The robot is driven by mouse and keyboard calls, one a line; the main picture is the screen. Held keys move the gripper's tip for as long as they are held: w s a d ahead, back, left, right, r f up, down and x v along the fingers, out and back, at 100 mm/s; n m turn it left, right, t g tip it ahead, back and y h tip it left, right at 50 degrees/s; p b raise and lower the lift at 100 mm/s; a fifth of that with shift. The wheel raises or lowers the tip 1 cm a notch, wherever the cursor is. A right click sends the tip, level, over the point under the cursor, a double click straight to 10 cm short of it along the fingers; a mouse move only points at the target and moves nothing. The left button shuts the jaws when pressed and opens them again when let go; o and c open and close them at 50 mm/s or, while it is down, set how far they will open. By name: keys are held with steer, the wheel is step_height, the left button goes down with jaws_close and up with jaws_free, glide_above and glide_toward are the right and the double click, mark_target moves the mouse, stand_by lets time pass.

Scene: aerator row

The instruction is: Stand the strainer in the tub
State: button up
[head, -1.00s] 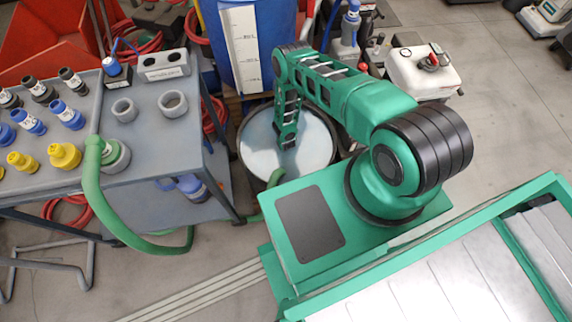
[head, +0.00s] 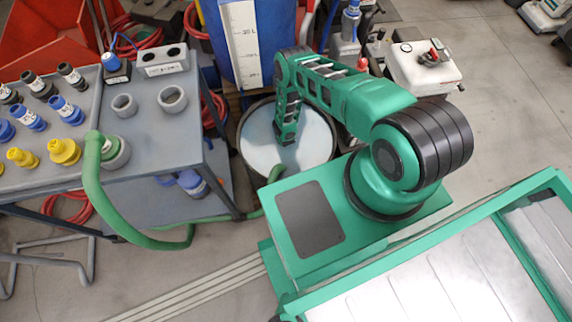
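A round tub (head: 258,152) with a dark rim and pale, milky contents stands on the floor near the middle of the head view. My green arm reaches over it from the right. My gripper (head: 286,141) points down inside the tub's outline; its fingertips are small and dark. I cannot tell whether they are open or shut, or whether they hold anything. I see no strainer that I can make out clearly. A green hose (head: 108,222) runs from a grey collar on the bench, down along the floor, to the tub's near left rim.
A grey bench (head: 150,130) at left carries yellow, blue and black fittings and grey rings (head: 172,98). A blue tank (head: 215,45) with a white scale stands behind the tub. A white canister (head: 425,65) stands behind right.

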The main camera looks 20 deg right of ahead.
steer(key=shift+f, duration=0.4)
steer(key=o, duration=1.4)
step_height(320, 180, up, 11)
steer(key=shift+f, duration=0.15)
